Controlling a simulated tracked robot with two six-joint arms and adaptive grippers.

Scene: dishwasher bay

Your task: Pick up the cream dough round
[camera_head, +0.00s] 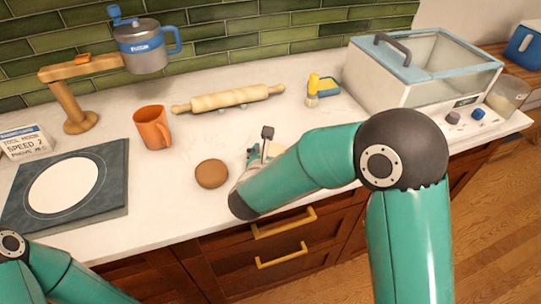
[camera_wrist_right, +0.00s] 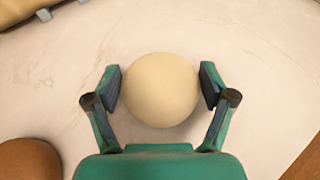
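The cream dough round (camera_wrist_right: 160,90) is a smooth pale ball in the middle of the right wrist view, over the white counter. My right gripper (camera_wrist_right: 161,86) has its two fingers apart, one on each side of the ball. In the head view my right gripper (camera_head: 262,150) points down at the counter and is partly hidden by my own arm; only a bit of the cream dough (camera_head: 277,150) shows there. My left gripper is out of view; only its arm shows at lower left.
A brown dough round (camera_head: 212,173) lies just left of my right gripper. An orange mug (camera_head: 153,127), a rolling pin (camera_head: 228,98) and a yellow-handled tool (camera_head: 313,88) stand behind. A dark mat (camera_head: 110,204) lies left, a glass-lidded machine (camera_head: 400,92) stands right.

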